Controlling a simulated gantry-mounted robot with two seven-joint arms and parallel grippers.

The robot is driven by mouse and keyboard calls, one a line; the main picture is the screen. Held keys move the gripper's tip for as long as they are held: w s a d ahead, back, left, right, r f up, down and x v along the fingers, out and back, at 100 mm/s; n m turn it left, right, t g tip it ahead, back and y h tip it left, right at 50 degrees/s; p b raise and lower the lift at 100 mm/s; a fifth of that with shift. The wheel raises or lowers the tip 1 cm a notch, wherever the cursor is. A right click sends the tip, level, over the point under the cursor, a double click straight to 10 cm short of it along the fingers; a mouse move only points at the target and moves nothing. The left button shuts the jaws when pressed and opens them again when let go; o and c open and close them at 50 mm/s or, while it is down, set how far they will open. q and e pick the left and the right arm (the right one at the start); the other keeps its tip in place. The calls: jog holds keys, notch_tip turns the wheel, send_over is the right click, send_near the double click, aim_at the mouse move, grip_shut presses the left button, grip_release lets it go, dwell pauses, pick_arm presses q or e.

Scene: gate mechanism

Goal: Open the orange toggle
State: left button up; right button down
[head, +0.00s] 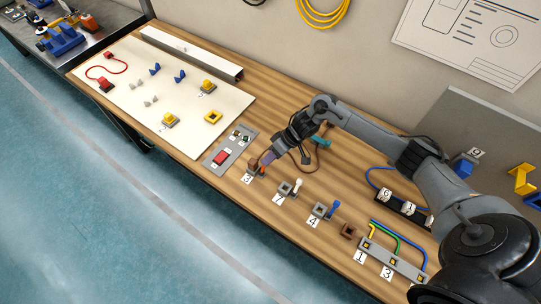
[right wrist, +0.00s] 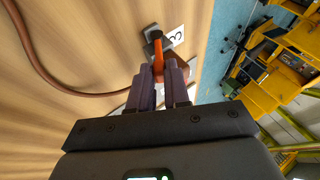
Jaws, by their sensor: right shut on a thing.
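The orange toggle (right wrist: 158,50) is a thin orange lever on a small grey base (right wrist: 151,33) beside a white label marked 3 (right wrist: 176,37). In the head view the toggle (head: 263,171) is small and partly covered by my right gripper (head: 266,163). In the right wrist view the purple fingers of this gripper (right wrist: 159,72) are shut on the lever, one on each side. The lower part of the lever is hidden between the fingers. My left gripper is not in view.
Toggles with a white lever (head: 298,183) and a blue lever (head: 334,205) stand to the right. A grey panel with a red button (head: 221,158) lies to the left. A brown cable (right wrist: 60,85) loops close to the gripper. The table's front edge is near.

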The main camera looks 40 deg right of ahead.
jog(key=a+h+p, duration=0.1)
jog(key=h+p, duration=0.1)
jog(key=p, duration=0.1)
jog(key=a+n+h+p, duration=0.1)
jog(key=a+h+p, duration=0.1)
jog(key=p, duration=0.2)
jog(key=s+a+r+t+h+p, duration=0.1)
jog(key=a+h+p, duration=0.1)
jog(key=p, duration=0.1)
jog(key=shift+a+h, duration=0.1)
jog(key=shift+h, duration=0.3)
jog(key=shift+s+a+f+n+t+h, duration=0.1)
jog(key=shift+a+n+t+h, duration=0.1)
jog(key=shift+n+t+h, duration=0.15)
jog(key=a+h+b, duration=0.1)
jog(key=b, duration=0.1)
jog(key=a+f+h+b, duration=0.1)
jog(key=h+b, duration=0.1)
jog(key=b, duration=0.1)
jog(key=shift+s+f+n+t, duration=0.1)
jog(key=shift+s+n+t, duration=0.15)
jog(key=shift+t, duration=0.1)
jog(key=shift+s+a+h+b, duration=0.1)
jog(key=shift+a+h+b, duration=0.1)
jog(key=shift+h+b, duration=0.55)
jog(key=c, duration=1.1)
grip_release()
